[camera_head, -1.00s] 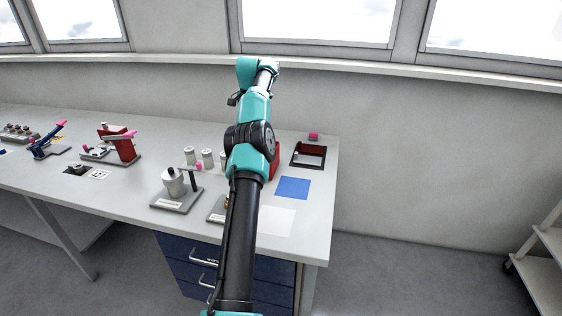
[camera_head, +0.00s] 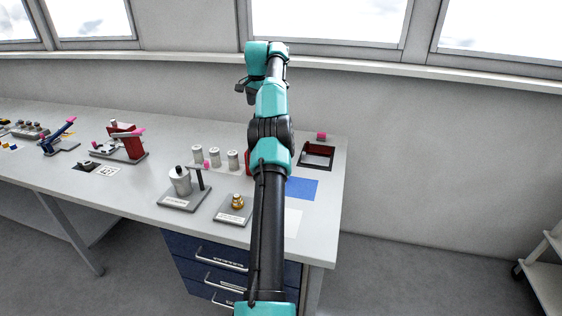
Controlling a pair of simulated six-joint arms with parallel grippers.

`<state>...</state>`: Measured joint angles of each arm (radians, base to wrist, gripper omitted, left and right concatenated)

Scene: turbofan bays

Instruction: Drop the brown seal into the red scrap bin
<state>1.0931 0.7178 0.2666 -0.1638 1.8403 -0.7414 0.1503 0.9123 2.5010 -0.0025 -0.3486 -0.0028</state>
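One arm of mine, which I take to be the left, rises from the bottom edge near the middle. Its small dark gripper (camera_head: 245,90) hangs below the teal wrist, in front of the wall and above the table's far side. It is too small to tell whether it is open or shut, and I see nothing clearly in it. I cannot make out a brown seal; it may be hidden. A dark-rimmed open box with red inner walls (camera_head: 303,163), perhaps the scrap bin, stands at the table's right end. My other gripper is not in view.
A red object (camera_head: 249,163) is partly hidden behind my arm. A blue square (camera_head: 303,188) and a white sheet (camera_head: 293,222) lie right of the arm. Left are white cylinders (camera_head: 214,157), a grey canister fixture (camera_head: 180,182), and a plate with a brass part (camera_head: 237,203).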

